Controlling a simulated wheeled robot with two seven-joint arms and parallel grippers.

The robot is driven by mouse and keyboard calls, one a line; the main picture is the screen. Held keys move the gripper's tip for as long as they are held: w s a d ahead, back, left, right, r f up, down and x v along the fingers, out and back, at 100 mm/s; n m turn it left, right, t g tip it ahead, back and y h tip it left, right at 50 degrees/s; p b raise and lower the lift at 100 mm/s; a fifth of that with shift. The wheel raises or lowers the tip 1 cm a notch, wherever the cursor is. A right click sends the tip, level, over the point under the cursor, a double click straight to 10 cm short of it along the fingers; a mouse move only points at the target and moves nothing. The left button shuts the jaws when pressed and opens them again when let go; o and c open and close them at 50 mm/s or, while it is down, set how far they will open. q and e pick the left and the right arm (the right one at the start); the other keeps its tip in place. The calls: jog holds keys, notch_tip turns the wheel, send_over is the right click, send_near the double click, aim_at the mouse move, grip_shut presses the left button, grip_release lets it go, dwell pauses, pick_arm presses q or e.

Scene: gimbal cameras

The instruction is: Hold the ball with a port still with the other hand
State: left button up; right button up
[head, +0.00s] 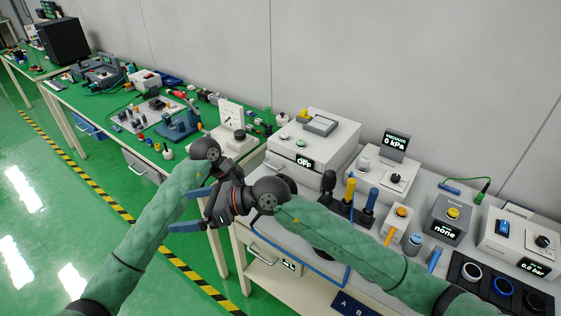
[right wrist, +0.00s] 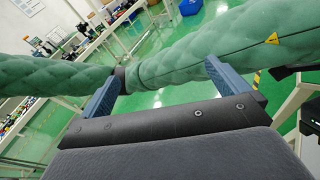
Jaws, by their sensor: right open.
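My right gripper (head: 180,210) is open, its two blue fingers pointing left over the gap in front of the benches. In the right wrist view its fingers (right wrist: 165,68) stand wide apart with nothing gripped; green arm sleeves cross behind them. My left arm (head: 148,215) comes up from the lower left and ends in a dark round wrist joint close to the right hand. The left fingers cannot be made out; the right hand and wrist parts overlap that area. I cannot pick out a ball with a port in either view.
A white bench at right holds a grey box with an OFF display (head: 305,162), a vacuum gauge reading 0 kPa (head: 395,144), upright blue and yellow tools and a black tray of rings (head: 500,287). A green bench (head: 88,100) runs left. The floor at left is clear.

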jog(key=w+a+r+n+t+y, duration=0.1)
jog(key=w+a+r+y, duration=0.15)
jog(key=r, duration=0.85)
jog(key=w+a+r+t+y, duration=0.1)
jog(key=w+a+r, duration=0.15)
jog(key=r, duration=0.85)
jog(key=w+d+f+m+t+h, duration=0.15)
jog(key=w+d+h, duration=0.25)
jog(key=w, duration=0.5)
jog(key=w+d+f+m+t+h, duration=0.1)
jog(key=w+d+f+m+h, duration=0.2)
jog(key=w, duration=0.6)
jog(key=w+d+f+g+h, duration=0.1)
jog(key=d+f+h, duration=0.3)
jog(key=f, duration=0.5)
jog(key=w+d+f+m+g+h, duration=0.1)
jog(key=w+d+f+h, duration=0.2)
jog(key=d+f, duration=0.5)
jog(key=w+d+f+g+h, duration=0.2)
jog(key=d+f+h, duration=0.3)
jog(key=f, duration=0.5)
jog(key=shift+w+d+f+m, duration=0.2)
jog(key=shift+w+d, duration=0.05)
jog(key=shift+d, duration=0.15)
jog(key=shift+w+d+f+m, duration=0.15)
jog(key=shift+w+d+f, duration=0.05)
jog(key=shift+d, duration=0.2)
jog(key=shift+d+f, duration=0.15)
jog(key=shift+f, duration=3.85)
